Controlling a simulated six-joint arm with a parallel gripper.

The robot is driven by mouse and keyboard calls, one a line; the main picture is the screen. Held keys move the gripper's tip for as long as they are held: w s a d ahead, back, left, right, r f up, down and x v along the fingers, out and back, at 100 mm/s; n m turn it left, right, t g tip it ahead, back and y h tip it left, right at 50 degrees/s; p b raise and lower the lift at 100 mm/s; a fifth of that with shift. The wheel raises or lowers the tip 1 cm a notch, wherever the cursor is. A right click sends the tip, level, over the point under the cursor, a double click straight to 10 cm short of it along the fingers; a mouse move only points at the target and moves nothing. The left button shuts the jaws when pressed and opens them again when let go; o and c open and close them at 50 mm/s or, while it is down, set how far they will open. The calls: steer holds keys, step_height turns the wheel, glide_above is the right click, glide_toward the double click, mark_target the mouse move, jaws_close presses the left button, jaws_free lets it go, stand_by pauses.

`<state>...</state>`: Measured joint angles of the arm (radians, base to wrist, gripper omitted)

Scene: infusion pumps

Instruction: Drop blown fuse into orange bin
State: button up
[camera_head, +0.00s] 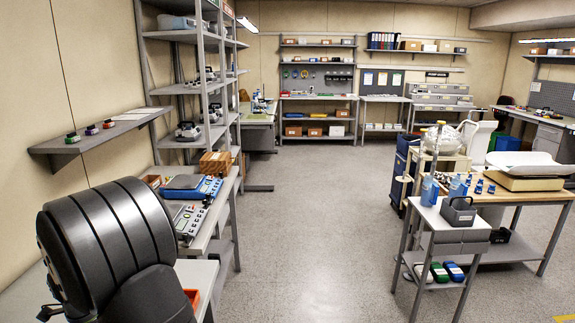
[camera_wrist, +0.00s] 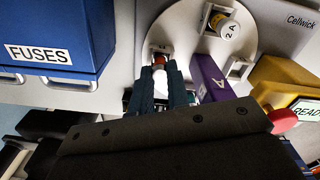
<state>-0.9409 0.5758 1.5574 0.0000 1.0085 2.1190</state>
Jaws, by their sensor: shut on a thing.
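In the wrist view my gripper (camera_wrist: 161,72) is shut on a small white and orange piece, the fuse (camera_wrist: 159,59), which shows at the fingertips. It is over the edge of a round white plate (camera_wrist: 200,42) on a pale device. I cannot tell whether the piece touches the plate or whether it is blown. In the head view an orange bin (camera_head: 192,297) shows in part at the lower left, on the near bench; my dark arm hides the rest of it. My gripper does not show in the head view.
In the wrist view a blue box (camera_wrist: 50,30) marked FUSES is at left. A purple piece (camera_wrist: 210,80) marked A and a yellow box (camera_wrist: 285,85) are close at right. A holder marked 2 A (camera_wrist: 226,26) is on the plate. The aisle floor (camera_head: 310,220) is clear.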

steer(key=shift+r, duration=0.1)
steer(key=shift+r, duration=3.4)
steer(key=shift+w+d+r, duration=0.1)
steer(key=w+d+f, duration=0.1)
steer(key=w+d, duration=0.6)
steer(key=w, duration=0.3)
steer(key=w+d, duration=0.7)
steer(key=w, duration=0.4)
steer(key=shift+f, duration=2.95)
